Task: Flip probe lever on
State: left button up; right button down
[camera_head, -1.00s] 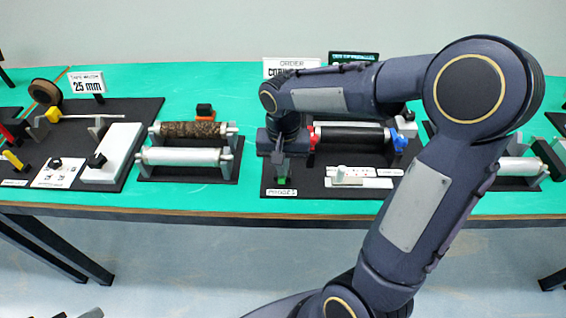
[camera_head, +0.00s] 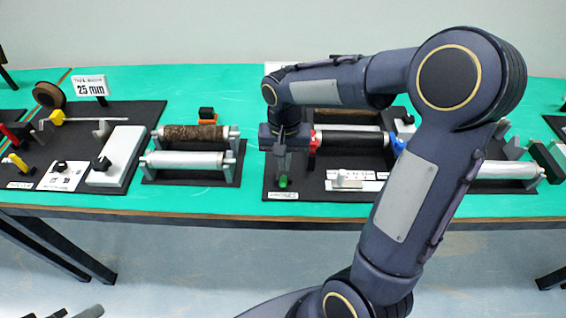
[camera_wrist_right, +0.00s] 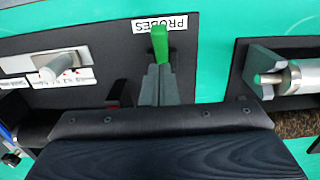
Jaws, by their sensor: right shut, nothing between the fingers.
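The probe lever has a green handle (camera_head: 284,182) at the front of the black base in the middle of the bench. In the right wrist view the green handle (camera_wrist_right: 159,42) stands by the white PROBES label (camera_wrist_right: 160,23). My right gripper (camera_head: 283,172) is shut and empty, pointing down at the lever. In the right wrist view its fingertips (camera_wrist_right: 159,68) are right at the lower end of the green handle; I cannot tell whether they touch. Grey and dark tips at the bottom left of the head view may be my left gripper; its jaws cannot be read.
A pair of rollers (camera_head: 185,158) stands to the left. My right arm hides part of the bench.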

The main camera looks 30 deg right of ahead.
notch_tip(320, 180, up, 4)
jog(key=w, duration=0.1)
notch_tip(320, 180, up, 8)
send_over(283, 176)
jog(key=s, duration=0.1)
jog(key=s+a+f+n+t+y, duration=0.1)
jog(key=s+a+f+n+t, duration=0.1)
jog(key=s, duration=0.6)
jog(key=s+a+f+n+t+y, duration=0.2)
jog(key=s+a+t, duration=0.1)
jog(key=s, duration=0.5)
jog(key=shift+s+n+t+y+p, duration=0.3)
jog(key=shift+n+t, duration=0.1)
jog(key=shift+t, duration=0.1)
